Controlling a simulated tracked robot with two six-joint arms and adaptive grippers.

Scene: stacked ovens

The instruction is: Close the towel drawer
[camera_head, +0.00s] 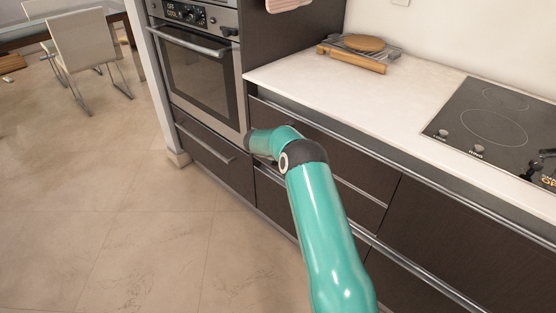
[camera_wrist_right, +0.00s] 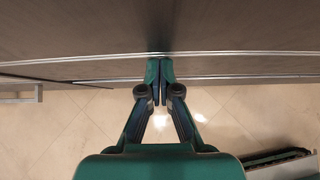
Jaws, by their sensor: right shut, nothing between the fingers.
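Dark drawer fronts (camera_head: 345,165) with metal strips run under the counter, right of the oven. They look flush or nearly so; I cannot tell which is the towel drawer, and no towel shows. My right arm reaches to these fronts and hides part of them; its gripper is hidden in the head view. In the right wrist view my right gripper (camera_wrist_right: 160,62) is shut and empty, its fingertips at a metal strip (camera_wrist_right: 230,54) along a dark front (camera_wrist_right: 240,25). I cannot tell whether they touch it. My left gripper is not in view.
A built-in oven (camera_head: 200,70) with a handled drawer (camera_head: 205,150) below stands left of the fronts. The pale countertop (camera_head: 370,85) holds a rack with wooden pieces (camera_head: 360,50) and a black cooktop (camera_head: 495,120). The tiled floor (camera_head: 120,230) is clear at left; a chair (camera_head: 85,45) stands farther back.

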